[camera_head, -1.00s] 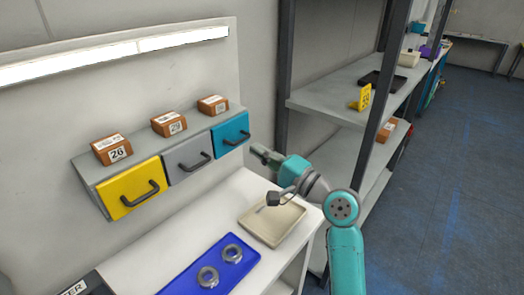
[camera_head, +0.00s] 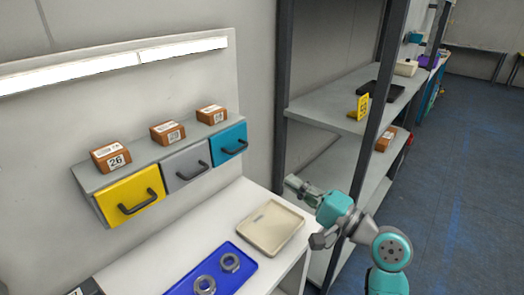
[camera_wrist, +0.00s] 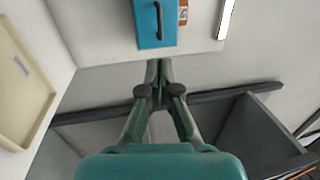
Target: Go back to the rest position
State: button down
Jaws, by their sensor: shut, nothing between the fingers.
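My gripper (camera_head: 292,184) is at the right of the workbench, between the blue drawer and the shelf rack. In the wrist view my gripper (camera_wrist: 158,66) has its fingertips together with nothing between them. The blue drawer (camera_head: 229,139) is closed and lies to the left of the gripper; it also shows at the top of the wrist view (camera_wrist: 148,20). My arm reaches in from the lower right, in front of the rack.
A beige tray (camera_head: 270,226) and a blue tray (camera_head: 240,271) with metal rings (camera_head: 229,263) lie on the white bench (camera_head: 165,245). Yellow (camera_head: 120,190) and grey (camera_head: 180,158) drawers carry small brown boxes above. A shelf rack (camera_head: 325,108) stands close behind my arm. Floor (camera_head: 460,190) at right is clear.

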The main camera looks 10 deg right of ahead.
jog(key=s+f+m+h, duration=0.1)
jog(key=s+f+h, duration=0.5)
jog(key=f, duration=0.6)
jog(key=s+f+h, duration=0.4)
jog(key=s+f, duration=0.5)
jog(key=f, duration=0.3)
jog(key=s+d+f+n+h, duration=0.15)
jog(key=s+f+n, duration=0.25)
jog(key=s, duration=0.9)
jog(key=s+r+n, duration=0.1)
jog(key=s+n, duration=0.2)
jog(key=s, duration=0.4)
jog(key=s+a+r+n+g, duration=0.1)
jog(key=s+n, duration=0.3)
jog(key=s, duration=0.4)
jog(key=shift+a+r+n, duration=0.25)
jog(key=shift+r+n, duration=0.05)
jog(key=shift+r, duration=0.45)
jog(key=shift+s+h, duration=0.1)
jog(key=shift+h, duration=0.15)
